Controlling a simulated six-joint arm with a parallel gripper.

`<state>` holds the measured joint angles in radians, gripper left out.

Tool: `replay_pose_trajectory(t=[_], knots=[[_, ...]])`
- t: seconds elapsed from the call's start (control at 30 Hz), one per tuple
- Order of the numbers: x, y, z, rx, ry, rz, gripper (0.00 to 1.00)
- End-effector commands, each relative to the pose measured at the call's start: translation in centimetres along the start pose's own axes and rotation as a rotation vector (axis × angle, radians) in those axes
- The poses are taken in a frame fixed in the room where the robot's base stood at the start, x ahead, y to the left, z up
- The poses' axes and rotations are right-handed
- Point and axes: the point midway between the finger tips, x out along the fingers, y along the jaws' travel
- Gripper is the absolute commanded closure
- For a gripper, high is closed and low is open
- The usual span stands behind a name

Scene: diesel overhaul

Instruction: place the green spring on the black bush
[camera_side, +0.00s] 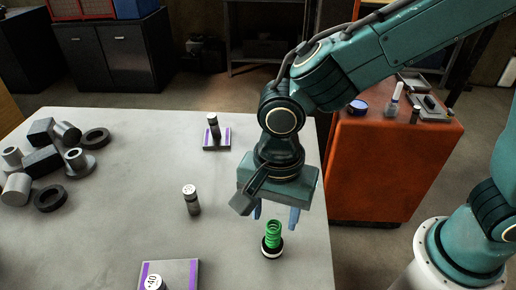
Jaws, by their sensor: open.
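The green spring (273,231) stands upright on the black bush (272,248), near the right edge of the grey table. A white ring shows around the bush under the spring. My gripper (275,217) points down just above and around the top of the spring. Its blue fingers are apart, one to the left and one to the right. From this view I cannot tell whether a finger touches the spring.
A dark cylinder with a light top (191,203) stands left of my gripper. A purple-striped plate (216,144) with another cylinder lies behind, and a similar plate (184,272) lies in front. Grey and black rings and blocks (48,162) crowd the left. An orange cabinet (385,165) stands right.

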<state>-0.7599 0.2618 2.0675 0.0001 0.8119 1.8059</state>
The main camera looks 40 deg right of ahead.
Motion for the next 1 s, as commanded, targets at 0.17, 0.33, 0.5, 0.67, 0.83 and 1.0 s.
replay_pose_trajectory(t=[0.17,0.33,0.5,0.67,0.83,1.0], knots=[[-3.0,0.0,0.0,0.000,-0.001,-0.003,0.53],[-4.9,-0.1,0.0,0.000,0.000,-0.002,0.53],[-5.7,0.0,0.0,0.000,0.000,0.000,0.53],[-5.9,0.0,0.0,0.000,0.000,0.000,0.53],[-5.8,0.0,0.0,0.000,0.000,0.000,0.53],[-5.8,0.0,0.0,0.000,0.000,0.001,0.53]])
